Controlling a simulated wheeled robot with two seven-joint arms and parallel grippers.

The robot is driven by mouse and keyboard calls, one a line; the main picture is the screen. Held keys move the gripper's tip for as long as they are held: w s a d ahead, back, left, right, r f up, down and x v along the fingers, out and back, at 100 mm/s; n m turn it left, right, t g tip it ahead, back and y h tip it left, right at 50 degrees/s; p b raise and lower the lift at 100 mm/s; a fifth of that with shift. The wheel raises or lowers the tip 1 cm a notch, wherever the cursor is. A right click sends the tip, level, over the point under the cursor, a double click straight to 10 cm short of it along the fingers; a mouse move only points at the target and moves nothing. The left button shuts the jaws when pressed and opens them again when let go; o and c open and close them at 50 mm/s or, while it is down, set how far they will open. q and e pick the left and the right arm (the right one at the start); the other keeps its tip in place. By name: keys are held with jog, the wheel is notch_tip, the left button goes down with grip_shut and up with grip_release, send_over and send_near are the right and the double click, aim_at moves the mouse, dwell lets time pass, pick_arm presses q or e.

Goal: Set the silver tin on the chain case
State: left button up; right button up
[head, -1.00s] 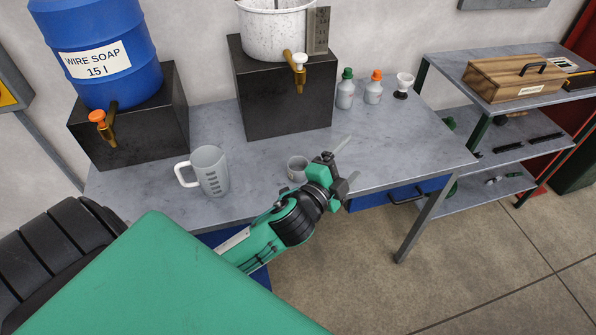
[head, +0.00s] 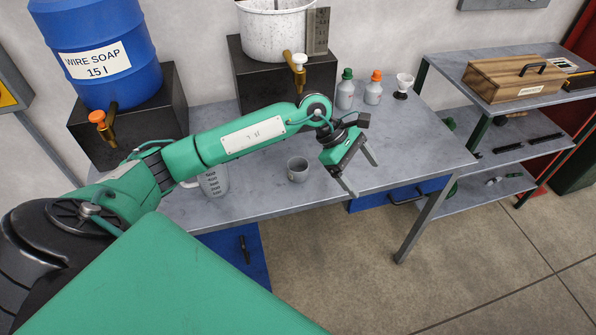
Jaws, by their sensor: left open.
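The silver tin (head: 298,171) looks to be the small grey open-topped cup standing upright on the metal table. A wooden box with a black handle (head: 500,82), likely the chain case, sits on the top shelf at the right; its small label is too small to read. My left gripper (head: 362,178) is open and empty, above the table to the right of the tin and apart from it. Its fingers point down and to the right. My right gripper is not in view.
A measuring jug (head: 215,182) is partly hidden behind my left arm. A blue barrel (head: 95,50) and white bucket (head: 275,32) stand on black blocks. The table's right part (head: 425,145) is clear.

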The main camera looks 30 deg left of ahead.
pick_arm(q)
jog(key=w+a+m+y, duration=0.15)
jog(key=a+y, duration=0.35)
jog(key=a, duration=0.5)
jog(key=r+g+y, duration=0.1)
jog(key=y, duration=0.2)
send_over(298, 166)
jog(key=s+d, duration=0.2)
jog(key=s, duration=0.1)
jog(key=f+p, duration=0.1)
jog(key=f, duration=0.3)
jog(key=f+p, duration=0.1)
jog(key=f, duration=0.3)
jog(key=shift+w+d+f+p, duration=0.1)
jog(key=shift+w+p, duration=0.1)
jog(key=shift+p, duration=0.1)
jog(key=shift+f+n, duration=0.25)
jog(key=f+p, duration=0.2)
jog(key=f, duration=0.2)
jog(key=shift+a+f+p, duration=0.1)
jog(key=shift+a+p, duration=0.2)
jog(key=shift+p, duration=0.1)
jog(key=shift+f, duration=0.25)
jog(key=shift+w, duration=0.1)
jog(key=c, duration=1.2)
jog(key=shift+o, duration=0.2)
